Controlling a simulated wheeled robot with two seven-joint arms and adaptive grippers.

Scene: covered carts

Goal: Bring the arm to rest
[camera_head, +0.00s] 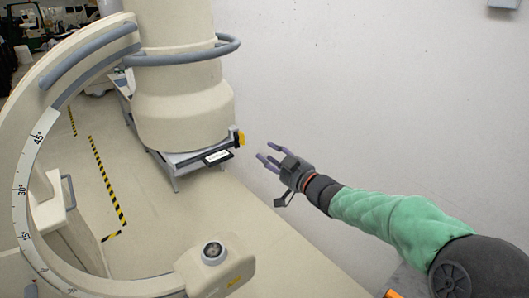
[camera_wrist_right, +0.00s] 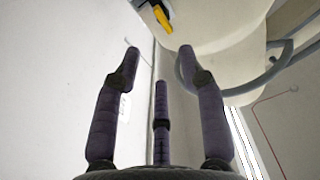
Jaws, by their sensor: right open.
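My right gripper (camera_head: 268,161) is held out in the air in front of the pale wall in the head view, with its arm in a green sleeve coming from the lower right. Its purple fingers are spread and nothing is between them. The right wrist view shows the same open fingers (camera_wrist_right: 158,75) pointing toward the cream machine and the wall. My left gripper is not in the head view.
A large cream C-shaped machine (camera_head: 165,110) with a grey handle rail (camera_head: 190,57) fills the left. A round knob (camera_head: 213,252) sits on its lower end. Yellow-black tape (camera_head: 107,180) marks the floor. A pale wall (camera_head: 400,80) stands close behind my right arm.

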